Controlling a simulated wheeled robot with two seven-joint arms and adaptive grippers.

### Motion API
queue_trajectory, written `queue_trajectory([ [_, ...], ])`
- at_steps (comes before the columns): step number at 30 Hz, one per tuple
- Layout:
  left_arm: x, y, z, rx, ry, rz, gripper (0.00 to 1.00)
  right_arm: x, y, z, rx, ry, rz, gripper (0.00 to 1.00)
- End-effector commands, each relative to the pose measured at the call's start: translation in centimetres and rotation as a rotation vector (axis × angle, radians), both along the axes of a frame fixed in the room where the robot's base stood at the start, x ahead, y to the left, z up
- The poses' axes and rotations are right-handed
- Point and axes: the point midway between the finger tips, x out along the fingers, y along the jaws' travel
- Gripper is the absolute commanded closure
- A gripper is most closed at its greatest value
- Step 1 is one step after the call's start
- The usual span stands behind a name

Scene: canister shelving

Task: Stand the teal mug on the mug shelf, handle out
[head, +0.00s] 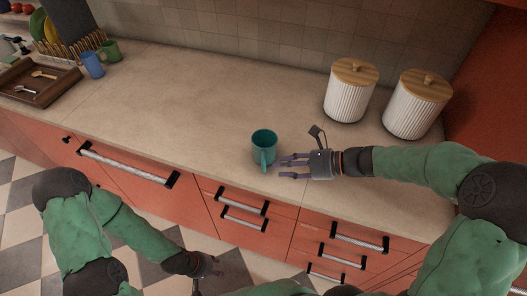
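The teal mug (263,139) stands upright on the counter near its front edge, in the middle of the head view. Its handle points toward the front edge. My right gripper (281,166) is just right of the mug, level with the handle. Its fingers are apart and point left at the mug, with nothing seen between them. Whether a fingertip touches the mug is unclear. My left gripper (208,274) hangs low in front of the drawers, away from the mug; its fingers are too small and dark to read. I cannot make out a mug shelf.
Two white ribbed canisters (348,100) with wooden lids stand at the back right. A blue mug (92,66), a green mug (111,51), a plate rack and a brown tray (56,98) are at the far left. The counter (185,95) between is clear.

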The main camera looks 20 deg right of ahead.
Motion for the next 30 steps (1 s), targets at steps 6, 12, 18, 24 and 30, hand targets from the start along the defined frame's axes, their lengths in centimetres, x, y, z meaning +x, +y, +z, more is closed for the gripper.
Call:
queue_trajectory([
  [6, 0.0, 0.0, -0.7, 0.0, 0.0, 0.0, 0.6, 0.9, 1.7, -1.0, -0.002, 0.0, 0.001, 0.63],
  [12, 0.0, 0.0, -1.8, 0.0, 0.0, 0.0, 0.6, 1.8, 3.1, -1.9, -0.001, 0.0, 0.004, 0.63],
  [18, 0.0, 0.0, -3.0, 0.0, 0.001, 0.0, 0.6, 3.0, 5.2, -3.0, -0.002, 0.001, 0.004, 0.63],
  [24, 0.0, 0.0, -3.1, 0.0, 0.0, 0.0, 0.6, 3.5, 5.8, -3.2, -0.002, 0.0, 0.0, 0.63],
  [30, 0.0, 0.0, -3.1, 0.0, 0.0, 0.0, 0.6, 3.4, 5.8, -3.1, -0.002, 0.0, 0.0, 0.74],
])
